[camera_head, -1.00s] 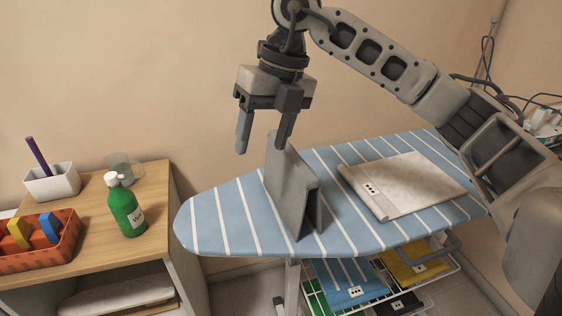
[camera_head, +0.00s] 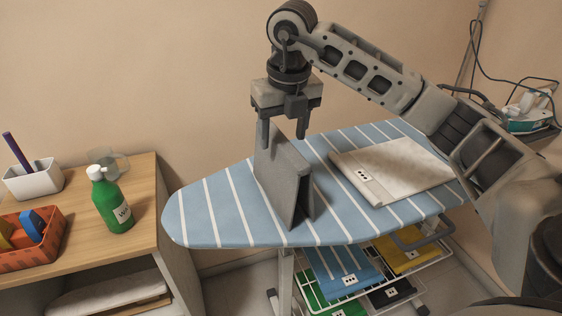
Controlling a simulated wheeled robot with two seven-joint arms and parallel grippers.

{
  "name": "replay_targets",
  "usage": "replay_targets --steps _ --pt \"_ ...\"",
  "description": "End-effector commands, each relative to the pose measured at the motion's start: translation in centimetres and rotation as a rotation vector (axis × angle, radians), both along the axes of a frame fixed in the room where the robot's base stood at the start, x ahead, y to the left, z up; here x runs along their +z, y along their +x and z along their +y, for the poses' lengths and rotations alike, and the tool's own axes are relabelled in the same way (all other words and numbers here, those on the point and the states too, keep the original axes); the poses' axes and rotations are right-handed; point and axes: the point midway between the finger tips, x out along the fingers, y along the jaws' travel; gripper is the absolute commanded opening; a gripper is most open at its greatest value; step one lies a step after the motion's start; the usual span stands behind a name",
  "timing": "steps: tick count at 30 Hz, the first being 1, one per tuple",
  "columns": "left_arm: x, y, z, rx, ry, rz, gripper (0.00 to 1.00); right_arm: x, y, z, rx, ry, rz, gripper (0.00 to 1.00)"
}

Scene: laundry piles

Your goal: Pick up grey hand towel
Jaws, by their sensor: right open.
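A grey slab-like folded piece (camera_head: 284,183), which I take for the grey hand towel, stands upright on the blue striped ironing board (camera_head: 226,205). Its lower right side shows a narrow gap or fold. My right gripper (camera_head: 283,138) is open, pointing down at its top edge. One finger shows left of the top edge and the other to the right. The left fingertip is partly hidden behind the grey piece, and I cannot tell whether they touch. My left gripper is not in view.
A pale folded cloth (camera_head: 388,170) lies flat on the board, right of the grey piece. Folded cloths, including a blue one (camera_head: 340,272), lie in a wire rack below. A wooden cabinet (camera_head: 143,205) at left holds a green bottle (camera_head: 112,203). The board's left end is clear.

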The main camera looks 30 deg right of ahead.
Motion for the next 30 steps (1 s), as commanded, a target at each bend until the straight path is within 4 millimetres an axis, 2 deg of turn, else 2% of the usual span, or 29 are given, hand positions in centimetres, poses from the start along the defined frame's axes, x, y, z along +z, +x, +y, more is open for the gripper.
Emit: replay_targets --steps 6,9,17,18,23,30 --pt "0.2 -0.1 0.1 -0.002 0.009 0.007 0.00 -3.2 1.0 -0.1 0.001 0.000 0.006 0.58" --pt "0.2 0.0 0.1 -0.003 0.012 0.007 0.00 -4.2 1.1 -0.2 0.000 0.000 0.004 0.58" --pt "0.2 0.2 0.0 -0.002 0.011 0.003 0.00 -4.5 1.2 -0.2 0.001 0.000 0.000 0.58" --pt "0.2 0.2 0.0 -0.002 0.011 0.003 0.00 -4.5 1.2 -0.2 0.001 0.000 0.001 0.53" --pt "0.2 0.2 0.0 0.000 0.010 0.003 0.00 -4.5 1.2 -0.2 0.001 0.000 0.001 0.08" --pt "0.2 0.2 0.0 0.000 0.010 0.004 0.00 -4.4 1.2 -0.2 0.001 0.000 0.000 0.07"
